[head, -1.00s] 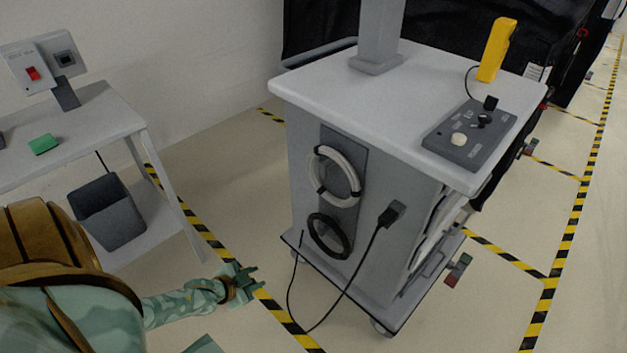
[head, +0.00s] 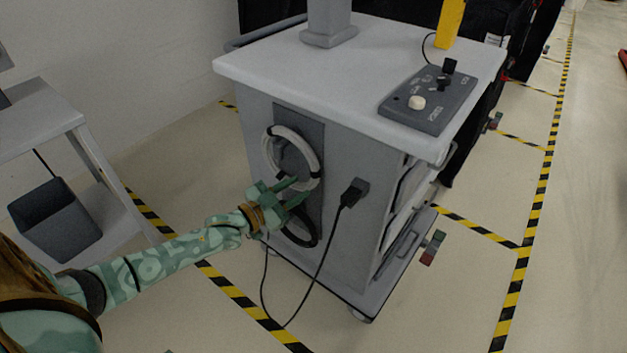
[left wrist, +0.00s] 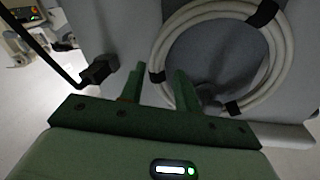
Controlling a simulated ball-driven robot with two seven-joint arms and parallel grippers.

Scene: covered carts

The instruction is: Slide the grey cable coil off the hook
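The grey cable coil (head: 314,163) is a pale ring with black ties, hanging upright on the dark panel of the cart's side. In the left wrist view the coil (left wrist: 282,55) fills the upper right. A grey stub inside its ring, seemingly the hook (left wrist: 208,96), is partly hidden by a finger. My left gripper (head: 300,189) is at the coil's lower edge in the head view, fingers apart and pointing toward the panel. In the left wrist view the gripper (left wrist: 157,88) is empty, one finger overlapping the coil's edge. Contact cannot be told. My right gripper is not in view.
A black coil (head: 309,238) hangs just below, partly hidden by my gripper. A black plug (head: 354,190) with a drooping cable is on the cart's side, right of the coils. The cart top (head: 285,62) overhangs above. A side table (head: 40,115) stands left.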

